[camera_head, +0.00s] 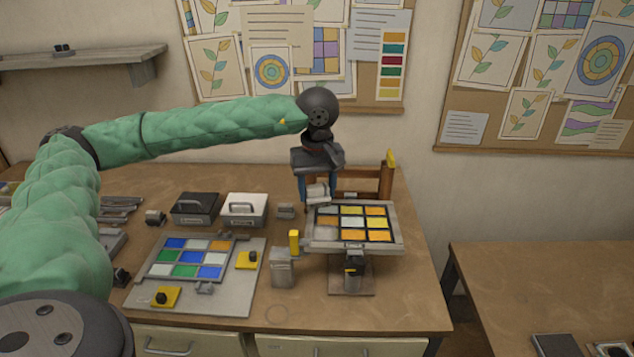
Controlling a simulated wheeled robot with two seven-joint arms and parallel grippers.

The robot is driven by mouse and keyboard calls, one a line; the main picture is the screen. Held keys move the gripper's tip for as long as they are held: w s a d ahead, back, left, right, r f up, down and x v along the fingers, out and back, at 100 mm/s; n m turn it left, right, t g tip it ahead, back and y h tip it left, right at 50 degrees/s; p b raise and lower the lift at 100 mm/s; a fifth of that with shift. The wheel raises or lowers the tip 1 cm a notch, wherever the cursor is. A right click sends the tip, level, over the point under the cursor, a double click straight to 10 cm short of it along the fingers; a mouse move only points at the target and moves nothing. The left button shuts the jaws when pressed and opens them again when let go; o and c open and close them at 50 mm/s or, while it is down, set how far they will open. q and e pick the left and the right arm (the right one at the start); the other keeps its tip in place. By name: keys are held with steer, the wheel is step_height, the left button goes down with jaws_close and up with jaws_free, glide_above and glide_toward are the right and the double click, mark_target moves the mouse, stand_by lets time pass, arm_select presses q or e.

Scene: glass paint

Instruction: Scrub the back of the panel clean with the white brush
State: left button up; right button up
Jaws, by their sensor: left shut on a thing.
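The panel (400,240) is a grey-framed grid of mostly orange and yellow cells, with a pale one at its lower left. It sits tilted on a small dark stand (351,278) on the bench. My left gripper (318,191) points down at the panel's far left corner. It is shut on a small white block-like thing (318,195), which looks like the white brush. The brush is at or just above the panel's back edge; I cannot tell if they touch. The panel's back face is hidden. My right gripper is out of view.
Left of the panel stand a grey container (283,268) and a yellow-topped item (294,242). A grey board (225,300) holds a second, blue, green and white tile grid (190,260). Black (194,208) and white (243,208) handled boxes stand behind. A wooden frame (386,180) rises behind the panel.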

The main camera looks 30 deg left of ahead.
mark_target(315, 199)
arm_select(q)
steer(key=shift+m, duration=0.5)
steer(key=shift+s+a+m, duration=0.3)
steer(key=shift+m, duration=0.5)
steer(key=shift+w+d+f+m, duration=0.15)
steer(key=shift+w+d+m, duration=0.05)
steer(key=shift+d+m, duration=0.1)
steer(key=shift+s+a+f, duration=0.15)
steer(key=shift+a+f, duration=0.1)
steer(key=shift+f, duration=0.6)
steer(key=shift+d+f, duration=0.1)
steer(key=shift+f, duration=0.4)
